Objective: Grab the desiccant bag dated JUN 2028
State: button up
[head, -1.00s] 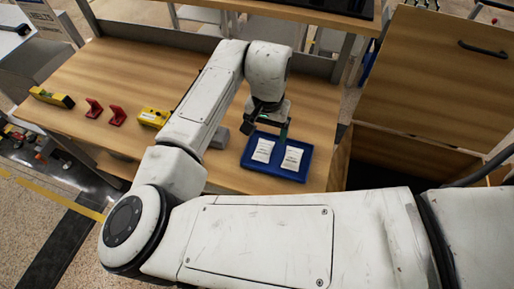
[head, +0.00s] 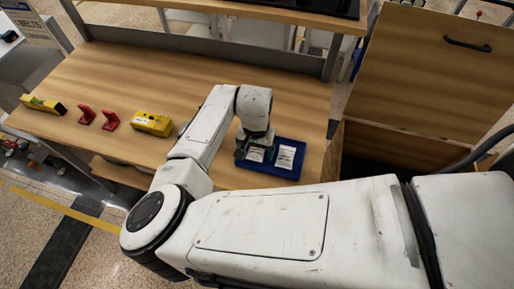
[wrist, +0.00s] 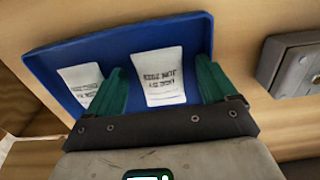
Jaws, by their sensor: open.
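A blue tray (head: 290,173) on the wooden bench holds two white desiccant bags. One bag (wrist: 163,76) lies between my fingers in the wrist view; its small print appears to read JUN 2028. This is the left bag (head: 255,154) in the head view, partly covered by my gripper. The other bag (head: 286,156) lies to its right in the head view; in the wrist view (wrist: 78,80) a finger partly hides it and its print is unclear. My gripper (wrist: 161,66) is open, with its green fingers on either side of the first bag, apparently empty.
A grey box (wrist: 293,66) stands beside the tray in the wrist view. A wooden cabinet (head: 430,70) stands right.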

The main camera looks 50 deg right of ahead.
jog(key=c, duration=1.1)
jog(key=shift+c, duration=0.2)
